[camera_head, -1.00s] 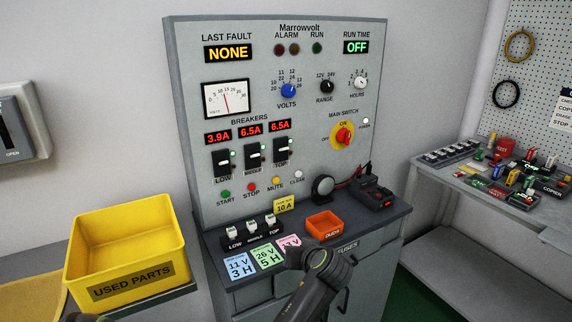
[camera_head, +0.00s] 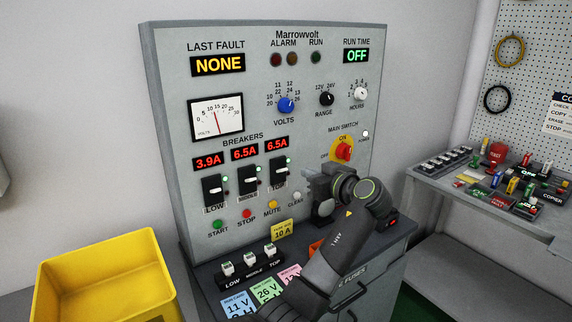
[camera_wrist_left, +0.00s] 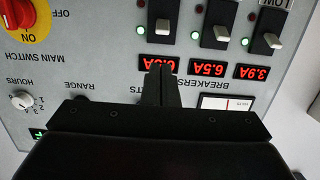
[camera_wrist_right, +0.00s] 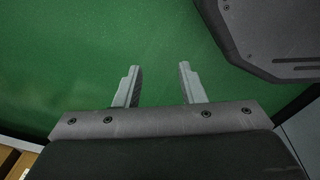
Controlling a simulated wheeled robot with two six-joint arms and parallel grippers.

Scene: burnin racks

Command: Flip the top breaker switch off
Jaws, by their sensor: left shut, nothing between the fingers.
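The top breaker (camera_head: 279,172) is a black switch with a pale lever, at the right of the breaker row on the grey panel. A lit green lamp is beside it, and 6.5A shows above it. My left gripper (camera_head: 308,174) is in front of the panel just right of this breaker. In the left wrist view, which is upside down, the top breaker (camera_wrist_left: 163,26) lies beyond the shut, empty fingers of my left gripper (camera_wrist_left: 160,72), which overlap its red display. I cannot tell whether they touch the panel. My right gripper (camera_wrist_right: 159,68) is open and empty above a green floor.
The middle breaker (camera_head: 250,180) and low breaker (camera_head: 213,190) are close by on the left. The red main switch (camera_head: 344,151) is to the right. Loose breakers (camera_head: 250,258) and cards stand on the ledge below. A yellow bin (camera_head: 100,275) is at lower left.

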